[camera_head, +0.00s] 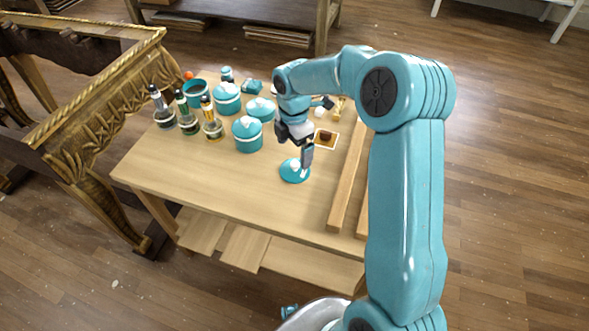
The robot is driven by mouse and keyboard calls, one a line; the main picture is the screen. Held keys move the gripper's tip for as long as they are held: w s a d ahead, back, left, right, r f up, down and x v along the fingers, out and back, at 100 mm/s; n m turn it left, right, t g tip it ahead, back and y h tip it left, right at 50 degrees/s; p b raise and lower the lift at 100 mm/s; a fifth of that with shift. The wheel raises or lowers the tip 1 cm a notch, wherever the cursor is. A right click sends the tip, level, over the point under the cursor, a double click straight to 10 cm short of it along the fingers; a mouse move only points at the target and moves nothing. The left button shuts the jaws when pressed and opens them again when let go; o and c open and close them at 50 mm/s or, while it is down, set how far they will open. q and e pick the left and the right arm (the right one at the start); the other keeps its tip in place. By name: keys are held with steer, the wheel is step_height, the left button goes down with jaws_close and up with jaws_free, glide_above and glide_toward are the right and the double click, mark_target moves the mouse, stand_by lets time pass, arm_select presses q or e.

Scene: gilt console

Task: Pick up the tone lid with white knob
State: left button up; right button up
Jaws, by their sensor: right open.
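A teal lid (292,175) lies flat on the wooden table (205,175), and a pale knob on its top shows only partly. My right gripper (300,154) reaches down over the lid from above. Its jaws are open, with one dark finger close beside the knob on its right side. I cannot tell whether that finger touches the lid. My left gripper is out of view.
A lidded teal pot (247,137) stands left of my gripper. More teal pots and several dark-capped bottles (212,127) stand further back left. Wooden rails (348,185) lie at the right. The table's front left is clear. A gilt console (110,100) stands at the left.

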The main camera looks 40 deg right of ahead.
mark_target(295, 164)
steer(key=shift+s+a+f, duration=0.1)
steer(key=shift+f, duration=0.75)
step_height(295, 164, down, 5)
steer(key=shift+f+b, duration=0.2)
steer(key=shift+b, duration=0.3)
steer(key=shift+c, duration=0.3)
steer(key=c, duration=0.7)
